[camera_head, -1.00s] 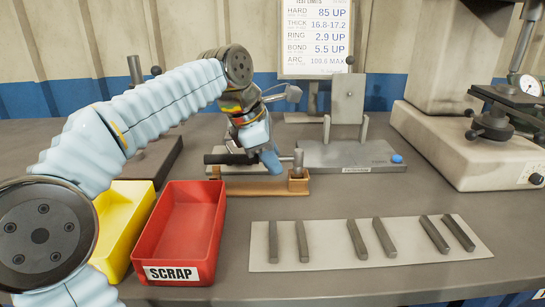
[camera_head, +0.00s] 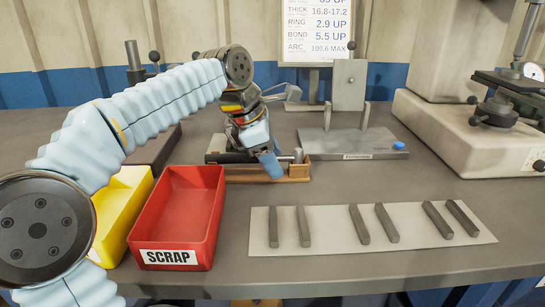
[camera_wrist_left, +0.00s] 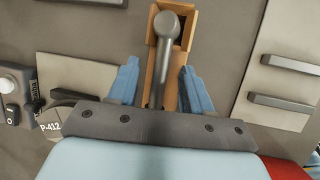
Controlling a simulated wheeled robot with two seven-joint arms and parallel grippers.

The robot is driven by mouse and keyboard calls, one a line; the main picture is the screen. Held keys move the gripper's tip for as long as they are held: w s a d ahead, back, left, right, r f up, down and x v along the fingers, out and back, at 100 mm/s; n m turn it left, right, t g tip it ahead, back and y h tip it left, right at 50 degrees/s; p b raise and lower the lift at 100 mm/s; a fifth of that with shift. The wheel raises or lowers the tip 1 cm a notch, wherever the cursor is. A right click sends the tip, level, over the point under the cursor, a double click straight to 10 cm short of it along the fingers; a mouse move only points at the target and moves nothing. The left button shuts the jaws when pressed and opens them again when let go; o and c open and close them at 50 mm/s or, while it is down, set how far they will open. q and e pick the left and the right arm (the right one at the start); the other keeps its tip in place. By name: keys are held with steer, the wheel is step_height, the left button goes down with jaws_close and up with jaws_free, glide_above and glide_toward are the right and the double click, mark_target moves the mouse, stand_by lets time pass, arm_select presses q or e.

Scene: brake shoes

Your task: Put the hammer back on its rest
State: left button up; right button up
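The hammer has a grey metal head (camera_head: 298,156) and a dark handle (camera_head: 226,157). It lies along the wooden rest (camera_head: 296,174), with its head at the rest's right end. In the left wrist view the head (camera_wrist_left: 172,28) is over the box-like end of the rest (camera_wrist_left: 186,38). My left gripper (camera_head: 268,163) is low over the rest. In the left wrist view its blue fingers (camera_wrist_left: 160,88) stand on either side of the handle, with a gap on both sides. My right gripper is not in view.
A red SCRAP bin (camera_head: 166,257) and a yellow bin (camera_head: 112,226) stand at the left front. Several dark bars lie on a pale mat (camera_head: 330,246). A grey fixture (camera_head: 340,150) stands behind the rest, and a large machine (camera_head: 450,135) at the right.

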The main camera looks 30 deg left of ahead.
arm_select(q)
steer(key=w+d+r+p+v, duration=0.1)
steer(key=p+v, duration=0.4)
steer(key=v, duration=1.5)
steer(key=shift+w+d+r+p, duration=0.2)
steer(key=shift+w+d+p, duration=0.1)
steer(key=shift+w, duration=0.35)
